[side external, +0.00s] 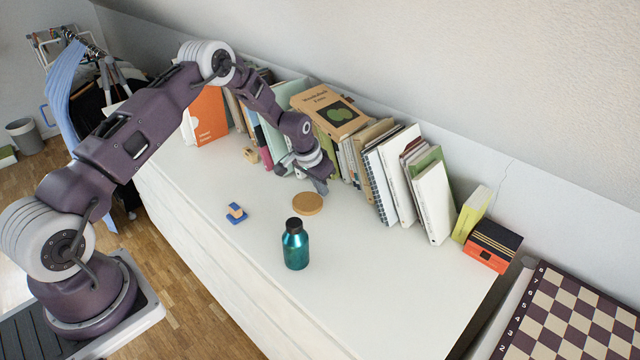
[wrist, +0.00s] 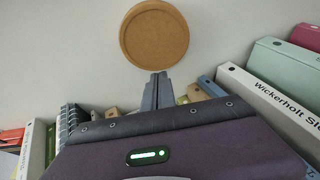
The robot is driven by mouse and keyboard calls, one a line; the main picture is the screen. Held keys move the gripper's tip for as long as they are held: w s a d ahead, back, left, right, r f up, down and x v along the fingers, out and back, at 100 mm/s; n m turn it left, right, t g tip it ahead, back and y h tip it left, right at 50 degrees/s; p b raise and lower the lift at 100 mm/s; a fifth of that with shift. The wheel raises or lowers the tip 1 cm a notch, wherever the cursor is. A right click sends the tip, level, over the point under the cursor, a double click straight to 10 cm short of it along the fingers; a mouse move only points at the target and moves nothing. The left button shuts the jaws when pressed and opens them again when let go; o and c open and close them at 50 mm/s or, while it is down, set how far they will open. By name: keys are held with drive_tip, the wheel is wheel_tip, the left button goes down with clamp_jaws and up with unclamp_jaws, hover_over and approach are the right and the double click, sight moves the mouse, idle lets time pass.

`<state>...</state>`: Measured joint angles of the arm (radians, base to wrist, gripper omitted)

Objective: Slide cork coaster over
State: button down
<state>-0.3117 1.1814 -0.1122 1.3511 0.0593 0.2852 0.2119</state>
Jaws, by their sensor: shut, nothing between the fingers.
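The cork coaster (side external: 307,203) is a round, tan disc lying flat on the white surface, in front of the row of books. In the wrist view the coaster (wrist: 154,36) is near the top middle, with a raised rim. My gripper (side external: 325,189) is just behind the coaster, on the books' side, with its fingers pointing down. In the wrist view my gripper's fingers (wrist: 157,78) are together and empty, right beside the coaster's edge. I cannot tell whether they touch it.
A teal bottle (side external: 295,245) stands in front of the coaster. A small blue and tan object (side external: 236,213) lies to the left. Leaning books (side external: 379,160) line the wall side close to my gripper. The surface to the right of the bottle is clear.

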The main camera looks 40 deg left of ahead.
sight(298, 214)
drive_tip(key=s, duration=1)
drive_tip(key=shift+s+d, duration=0.1)
drive_tip(key=shift+s, duration=0.05)
